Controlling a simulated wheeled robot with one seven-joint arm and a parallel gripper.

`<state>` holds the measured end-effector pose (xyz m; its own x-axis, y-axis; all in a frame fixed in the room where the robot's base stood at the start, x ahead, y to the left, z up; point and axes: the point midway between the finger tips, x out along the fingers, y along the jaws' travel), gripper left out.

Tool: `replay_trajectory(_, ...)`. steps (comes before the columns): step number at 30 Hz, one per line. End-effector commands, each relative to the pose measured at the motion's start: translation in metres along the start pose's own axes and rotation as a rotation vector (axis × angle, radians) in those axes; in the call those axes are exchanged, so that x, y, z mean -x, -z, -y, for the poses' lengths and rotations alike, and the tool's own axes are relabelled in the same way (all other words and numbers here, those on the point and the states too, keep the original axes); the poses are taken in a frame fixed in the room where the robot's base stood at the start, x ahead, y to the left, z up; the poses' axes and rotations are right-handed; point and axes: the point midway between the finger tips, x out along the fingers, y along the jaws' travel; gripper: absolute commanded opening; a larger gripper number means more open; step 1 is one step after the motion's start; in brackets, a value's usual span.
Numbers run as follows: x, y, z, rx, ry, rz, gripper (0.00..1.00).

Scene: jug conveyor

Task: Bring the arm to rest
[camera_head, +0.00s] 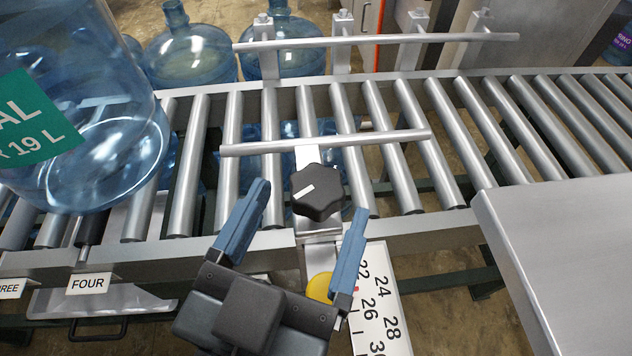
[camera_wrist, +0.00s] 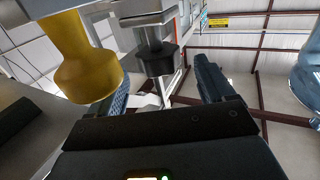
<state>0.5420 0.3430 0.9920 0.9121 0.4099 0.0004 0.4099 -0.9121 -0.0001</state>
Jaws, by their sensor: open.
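My gripper (camera_head: 302,212) has its two blue fingers spread wide apart with nothing between them. In the head view it hangs in front of the conveyor's near rail, with the black knob (camera_head: 317,192) showing beyond and between the fingertips. The knob has a white mark and sits on a metal bracket; I cannot tell whether a finger touches it. In the wrist view, the fingers (camera_wrist: 165,85) are also apart, and a black knob (camera_wrist: 157,60) on a metal stem shows beyond them. A yellow knob (camera_wrist: 88,70) is close at the left; its yellow edge also shows under my gripper in the head view (camera_head: 320,287).
A roller conveyor (camera_head: 395,145) crosses the view, with a guide bar (camera_head: 325,143) over it. A big blue jug (camera_head: 95,130) stands on its left. A number scale (camera_head: 375,300) lies beside my right finger. A grey panel (camera_head: 565,260) is at right. More jugs (camera_head: 190,55) stand behind.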

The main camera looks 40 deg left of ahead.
Motion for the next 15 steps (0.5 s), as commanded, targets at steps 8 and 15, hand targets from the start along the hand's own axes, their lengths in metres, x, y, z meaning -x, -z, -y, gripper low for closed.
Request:
replay_trajectory(8, 0.022, -0.001, 0.0, 0.0, 0.0, 0.001, 0.82)
replay_trajectory(15, 0.022, 0.0, 0.0, 0.0, 0.0, 0.0, 0.82)
